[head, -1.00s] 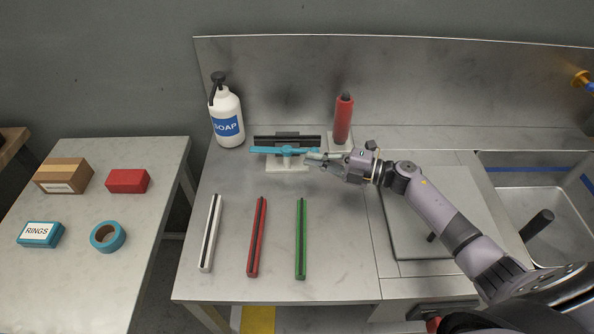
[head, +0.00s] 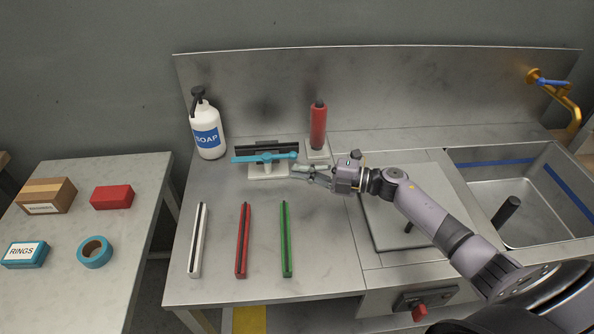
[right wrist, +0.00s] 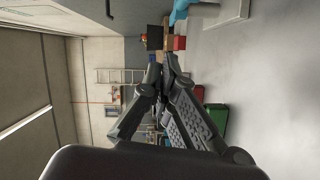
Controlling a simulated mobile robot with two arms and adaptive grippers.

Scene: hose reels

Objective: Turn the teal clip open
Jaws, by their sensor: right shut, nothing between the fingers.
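The teal clip (head: 265,157) is a long flat bar lying crosswise on a white base (head: 258,174), in front of and along a black grooved bar (head: 268,147). My right gripper (head: 296,171) comes in from the right. Its fingers are shut and empty, just in front of the clip's right end and beside the base. I cannot tell whether they touch either one. In the right wrist view, the shut fingertips (right wrist: 165,62) sit below a teal piece (right wrist: 180,10), of which only part shows at the top edge. My left gripper is not in view.
White (head: 198,240), red (head: 243,240) and green (head: 286,240) grooved bars lie in front. A soap bottle (head: 207,125) and a red bottle (head: 318,128) stand behind.

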